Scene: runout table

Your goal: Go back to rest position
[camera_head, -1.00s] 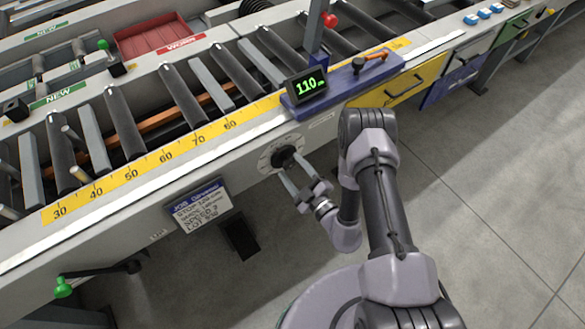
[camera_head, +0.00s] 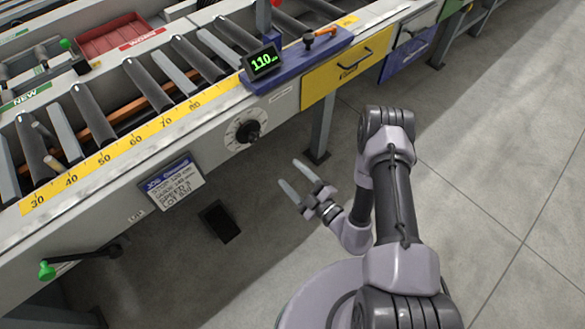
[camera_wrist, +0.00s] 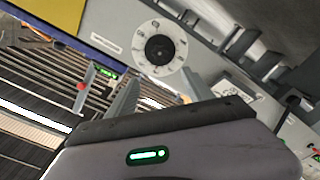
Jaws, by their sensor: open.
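My gripper (camera_head: 290,178) is open and empty in the head view, its two fingers apart. It hangs in free air in front of the table's side, to the lower right of the black dial knob (camera_head: 247,131) on its round white scale, and does not touch it. In the wrist view the knob (camera_wrist: 159,49) shows ahead, beyond and between the fingers (camera_wrist: 157,98), with a gap. My arm is bent, with the forearm coming down from the elbow at the right.
The runout table carries rollers, a yellow ruler (camera_head: 120,152) and a blue stop block with a display (camera_head: 262,63) reading 110. A job card (camera_head: 172,183) and a green-handled crank (camera_head: 48,270) are on the front at left. A yellow drawer (camera_head: 338,80) is at right. Grey floor is clear at right.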

